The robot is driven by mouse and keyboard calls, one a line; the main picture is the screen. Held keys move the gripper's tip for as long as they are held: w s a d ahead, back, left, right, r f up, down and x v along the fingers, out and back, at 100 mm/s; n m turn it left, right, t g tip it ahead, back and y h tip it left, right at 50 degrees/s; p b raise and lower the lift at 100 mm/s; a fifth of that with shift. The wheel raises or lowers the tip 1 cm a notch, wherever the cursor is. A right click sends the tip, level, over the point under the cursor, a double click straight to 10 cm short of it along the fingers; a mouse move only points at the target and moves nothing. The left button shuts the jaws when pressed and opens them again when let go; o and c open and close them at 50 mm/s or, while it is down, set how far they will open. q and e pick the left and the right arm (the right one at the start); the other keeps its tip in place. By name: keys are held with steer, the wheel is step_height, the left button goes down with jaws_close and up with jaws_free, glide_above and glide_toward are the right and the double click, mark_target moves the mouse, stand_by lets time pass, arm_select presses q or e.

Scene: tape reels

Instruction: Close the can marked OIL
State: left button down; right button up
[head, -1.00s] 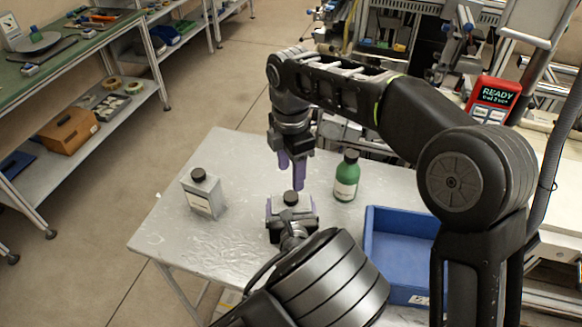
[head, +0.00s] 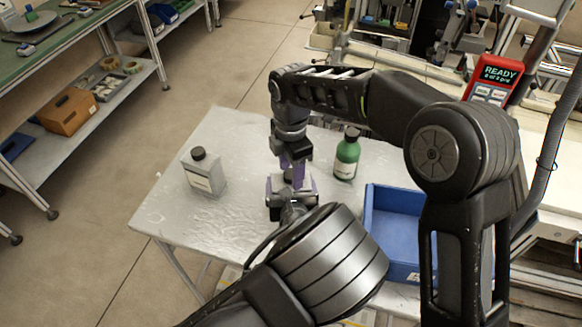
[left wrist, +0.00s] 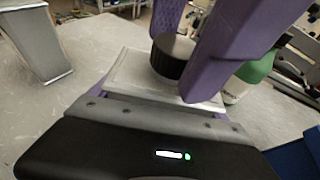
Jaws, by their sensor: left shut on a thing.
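A grey can (left wrist: 130,72) with a black screw cap (left wrist: 172,58) stands upright near the table's front middle; no marking on it is readable. My left gripper (head: 291,191) is shut on this can's body from the near side. My right gripper (head: 297,174) points down from above, its purple fingers either side of the cap; whether they press on it I cannot tell. A second grey can (head: 203,182) with a black cap and an unreadable label stands to the left. It also shows in the left wrist view (left wrist: 38,42).
A green bottle (head: 346,160) with a black cap stands right of the held can. A blue tray (head: 369,225) lies at the table's right. A red display reading READY (head: 492,80) stands behind.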

jaws_close()
stand_by(0.3)
steer(key=m, duration=1.5)
steer(key=shift+m, duration=0.4)
steer(key=m, duration=0.2)
steer(key=shift+m, duration=0.3)
steer(key=m, duration=0.6)
steer(key=shift+o, duration=0.6)
jaws_free()
